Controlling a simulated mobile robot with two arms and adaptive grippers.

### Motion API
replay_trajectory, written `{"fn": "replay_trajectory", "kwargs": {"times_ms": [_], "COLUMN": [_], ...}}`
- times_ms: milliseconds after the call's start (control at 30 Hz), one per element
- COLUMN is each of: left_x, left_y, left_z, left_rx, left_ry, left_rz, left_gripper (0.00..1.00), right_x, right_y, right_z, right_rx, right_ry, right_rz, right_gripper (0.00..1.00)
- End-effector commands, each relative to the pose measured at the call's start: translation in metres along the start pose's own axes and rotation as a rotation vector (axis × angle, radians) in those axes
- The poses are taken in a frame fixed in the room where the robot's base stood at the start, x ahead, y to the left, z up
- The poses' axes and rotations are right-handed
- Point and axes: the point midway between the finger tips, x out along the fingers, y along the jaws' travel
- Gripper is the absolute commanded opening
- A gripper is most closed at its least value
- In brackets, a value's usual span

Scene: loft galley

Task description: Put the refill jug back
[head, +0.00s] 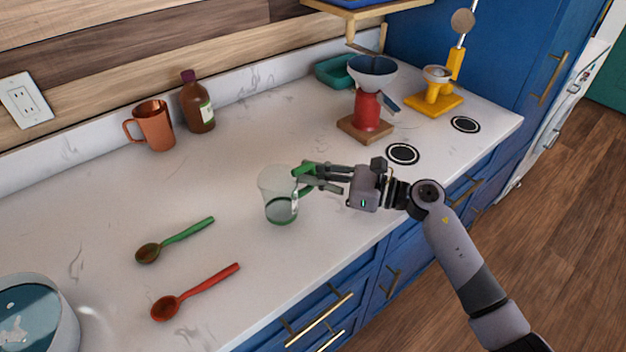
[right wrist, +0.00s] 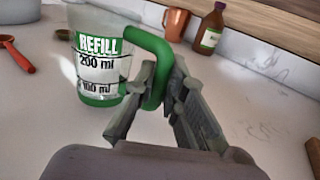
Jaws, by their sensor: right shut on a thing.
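The refill jug (head: 279,197) is a clear cup with a green base and a green handle. It is upright over the middle of the white counter; I cannot tell whether it touches the counter. In the right wrist view the jug (right wrist: 100,68) shows the word REFILL and 200 ml and 100 ml marks. My right gripper (head: 312,178) reaches in from the right and is shut on the green handle; its fingers also show in the right wrist view (right wrist: 160,95). My left gripper is not in view.
Two black round marks (head: 403,154) lie on the counter at the right. A red grinder (head: 368,112) and a yellow stand (head: 435,100) are behind them. A copper mug (head: 153,126), a brown bottle (head: 197,104), a green spoon (head: 177,239), a red spoon (head: 195,292) and a pot (head: 62,318) are at the left.

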Motion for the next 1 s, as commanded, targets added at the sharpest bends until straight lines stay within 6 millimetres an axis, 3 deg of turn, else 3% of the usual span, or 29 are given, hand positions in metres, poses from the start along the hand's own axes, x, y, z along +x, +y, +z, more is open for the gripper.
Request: {"fn": "replay_trajectory", "kwargs": {"times_ms": [133,500,533,800,1000], "left_x": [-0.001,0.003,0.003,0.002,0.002], "left_y": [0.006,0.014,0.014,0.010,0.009], "left_z": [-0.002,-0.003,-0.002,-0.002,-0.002], "left_rx": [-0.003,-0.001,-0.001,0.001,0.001], "left_ry": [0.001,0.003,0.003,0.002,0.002], "left_rz": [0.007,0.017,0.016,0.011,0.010], "left_gripper": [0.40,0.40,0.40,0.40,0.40], "right_x": [0.000,0.000,0.000,0.000,0.000], "right_y": [0.000,0.000,0.000,0.000,0.000], "right_z": [-0.015,-0.020,-0.020,-0.019,-0.019], "right_rx": [0.002,0.000,-0.001,0.000,0.000], "right_ry": [-0.003,-0.002,-0.002,-0.002,-0.002], "right_rz": [-0.001,-0.001,-0.001,-0.001,-0.001], "right_gripper": [0.00,0.00,0.12,0.30,0.32]}}
